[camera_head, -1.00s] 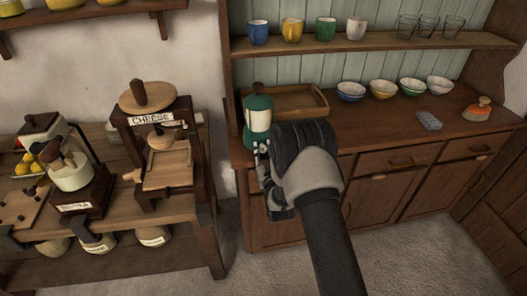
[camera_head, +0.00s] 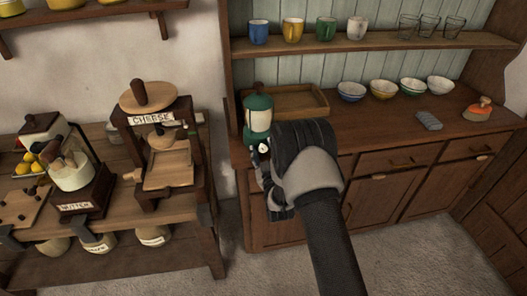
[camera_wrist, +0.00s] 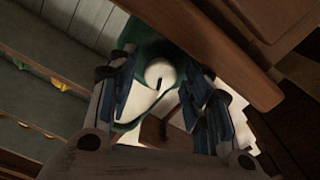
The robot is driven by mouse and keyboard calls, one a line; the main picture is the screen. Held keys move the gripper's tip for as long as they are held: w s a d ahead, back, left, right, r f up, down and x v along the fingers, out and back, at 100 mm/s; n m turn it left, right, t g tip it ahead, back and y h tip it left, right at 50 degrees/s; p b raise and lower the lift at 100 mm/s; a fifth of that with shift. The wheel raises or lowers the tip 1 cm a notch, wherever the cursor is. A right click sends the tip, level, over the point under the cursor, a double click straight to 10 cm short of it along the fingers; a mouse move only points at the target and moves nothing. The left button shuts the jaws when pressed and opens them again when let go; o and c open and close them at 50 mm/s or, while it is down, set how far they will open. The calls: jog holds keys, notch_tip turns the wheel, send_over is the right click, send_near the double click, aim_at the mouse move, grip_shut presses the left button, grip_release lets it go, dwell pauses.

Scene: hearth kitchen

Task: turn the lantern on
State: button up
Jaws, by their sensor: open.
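The lantern (camera_head: 258,112) is green with a pale band and a dark top knob. It stands at the left front edge of the hutch counter, beside a wooden tray. My gripper (camera_head: 262,158) is just in front of and below it, and my wrist hides part of its base. In the wrist view the green lantern (camera_wrist: 150,50) shows between the fingers of my open gripper (camera_wrist: 163,92), with a round white knob (camera_wrist: 160,74) bearing a dark slot. Whether the fingers touch the knob cannot be told.
The wooden tray (camera_head: 302,101) lies behind the lantern. Several bowls (camera_head: 383,89), a grey block (camera_head: 429,121) and an orange-topped object (camera_head: 478,109) stand to the right. A cheese press (camera_head: 160,150) stands on the left bench. The counter's front edge (camera_wrist: 225,60) runs close by my fingers.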

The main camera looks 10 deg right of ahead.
jog(key=s, duration=1.2)
